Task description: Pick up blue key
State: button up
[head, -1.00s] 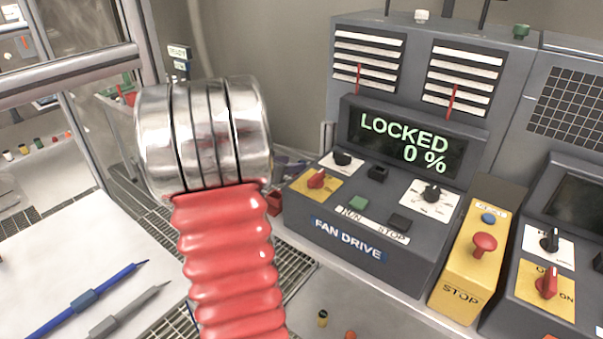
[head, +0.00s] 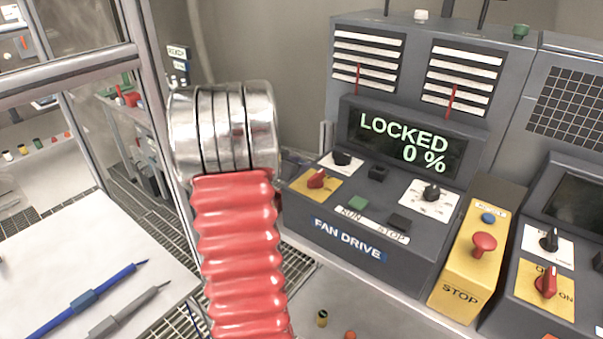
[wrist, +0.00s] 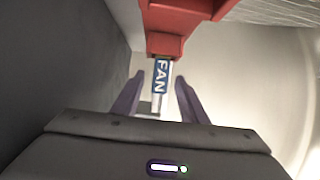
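In the wrist view, a blue tag (wrist: 161,76) lettered FAN in white shows just below a red block-shaped thing (wrist: 172,28). A pale narrow piece continues below the tag toward my gripper; I cannot tell whether this is the blue key. My gripper (wrist: 159,84) is open, its two purple fingers apart with a gap on each side of the tag and pale piece. I cannot tell how far the tag lies from the fingertips. In the head view my arm hides the gripper and the tag.
A grey FAN DRIVE console (head: 385,215) reads LOCKED 0 %. A yellow STOP box (head: 470,262) stands right of it. A blue pen-like tool (head: 85,298) and a grey one (head: 130,310) lie on a white tabletop (head: 75,245). A dark wall (wrist: 75,65) fills the wrist view's left side.

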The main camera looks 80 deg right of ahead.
jog(key=shift+c, duration=0.5)
grip_shut()
dwell(0.3)
